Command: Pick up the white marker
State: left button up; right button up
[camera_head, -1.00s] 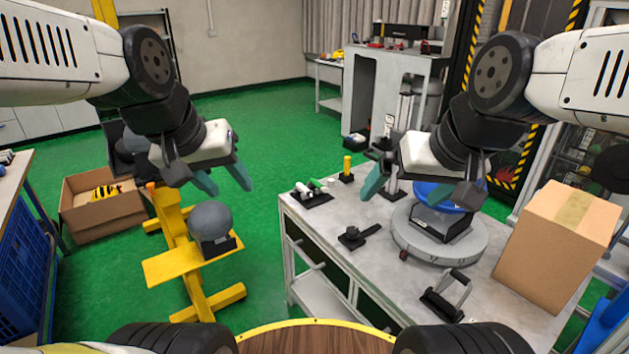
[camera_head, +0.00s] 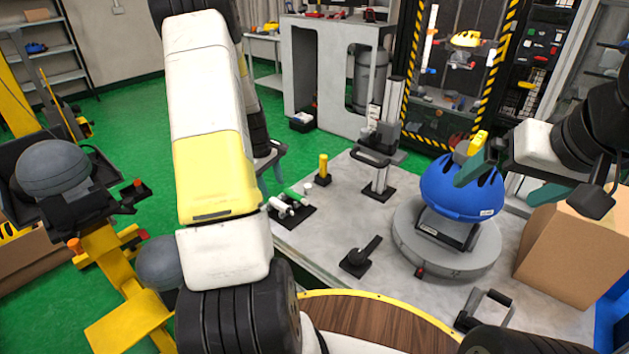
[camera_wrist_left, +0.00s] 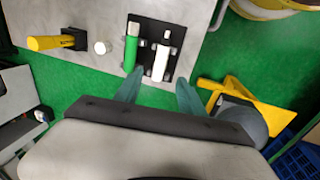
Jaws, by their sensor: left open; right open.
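The white marker (camera_head: 281,207) lies in a black holder (camera_head: 299,214) at the left edge of the grey bench, beside a green marker (camera_head: 296,196). In the left wrist view the white marker (camera_wrist_left: 161,63) sits right of the green one (camera_wrist_left: 131,51). My left gripper (camera_wrist_left: 158,92) is open and empty, its fingertips just short of the holder's near edge. My right gripper (camera_head: 510,180) is open beside the blue helmet (camera_head: 460,188).
A yellow-handled tool (camera_head: 323,168) and a small white cylinder (camera_head: 308,188) stand near the holder. A black lever piece (camera_head: 361,257), a round grey base (camera_head: 440,250) and a cardboard box (camera_head: 570,248) take up the bench. A yellow stand (camera_head: 118,272) is at the left.

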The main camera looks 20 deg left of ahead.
aim_at(278, 202)
pick_arm(q)
jog(key=f, duration=0.2)
jog(key=w+f, duration=0.1)
jog(key=f, duration=0.5)
jog(key=shift+w+d+f, duration=0.1)
jog(key=shift+w+d, duration=0.15)
jog(key=shift+d, duration=0.05)
grip_shut()
